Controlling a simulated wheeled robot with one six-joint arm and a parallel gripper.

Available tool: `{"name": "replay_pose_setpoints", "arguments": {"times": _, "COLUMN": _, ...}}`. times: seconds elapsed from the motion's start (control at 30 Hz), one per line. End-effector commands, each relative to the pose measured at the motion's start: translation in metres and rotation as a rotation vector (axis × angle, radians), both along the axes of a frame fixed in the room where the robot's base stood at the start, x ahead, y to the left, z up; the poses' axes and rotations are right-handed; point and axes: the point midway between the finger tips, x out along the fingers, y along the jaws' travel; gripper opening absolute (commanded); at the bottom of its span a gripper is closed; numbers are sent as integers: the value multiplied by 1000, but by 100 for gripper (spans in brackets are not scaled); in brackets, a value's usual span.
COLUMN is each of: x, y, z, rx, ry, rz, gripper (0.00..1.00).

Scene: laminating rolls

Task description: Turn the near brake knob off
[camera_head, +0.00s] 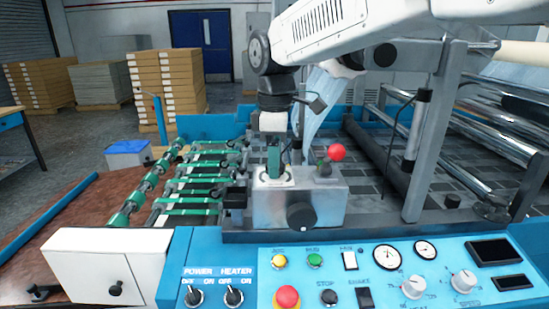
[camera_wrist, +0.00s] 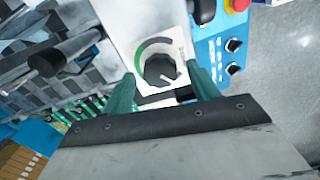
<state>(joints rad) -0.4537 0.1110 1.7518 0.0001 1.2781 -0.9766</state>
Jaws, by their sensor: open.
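A black round dial knob (camera_wrist: 160,68) with a white pointer mark sits on a white plate with a green arc, on top of a grey metal box (camera_head: 265,208). The pointer is turned toward the lower right in the wrist view. My gripper (camera_wrist: 163,86) is open, with its green fingertips on either side of the knob's near edge; I cannot tell whether they touch it. In the head view my gripper (camera_head: 274,168) points down over the plate and hides the knob. Another black knob (camera_head: 301,216) is on the front of the box.
A red ball (camera_head: 337,152) stands on the right of the box top. The blue control panel (camera_head: 230,262) with switches and gauges lies in front. Green-banded rollers (camera_head: 195,190) are left, metal rollers (camera_head: 490,135) right. A grey upright post (camera_head: 432,135) stands right of my arm.

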Motion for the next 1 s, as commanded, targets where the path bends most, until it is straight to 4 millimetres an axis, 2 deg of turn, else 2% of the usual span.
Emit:
{"name": "replay_pose_setpoints", "arguments": {"times": 0.3, "x": 1, "y": 0, "z": 51, "rx": 2, "ry": -3, "rz": 0, "gripper": 60}}
{"name": "replay_pose_setpoints", "arguments": {"times": 0.5, "x": 0, "y": 0, "z": 72, "rx": 2, "ry": -3, "rz": 0, "gripper": 60}}
{"name": "replay_pose_setpoints", "arguments": {"times": 1.0, "x": 1, "y": -2, "z": 75, "rx": 1, "ry": -1, "rz": -2, "gripper": 60}}
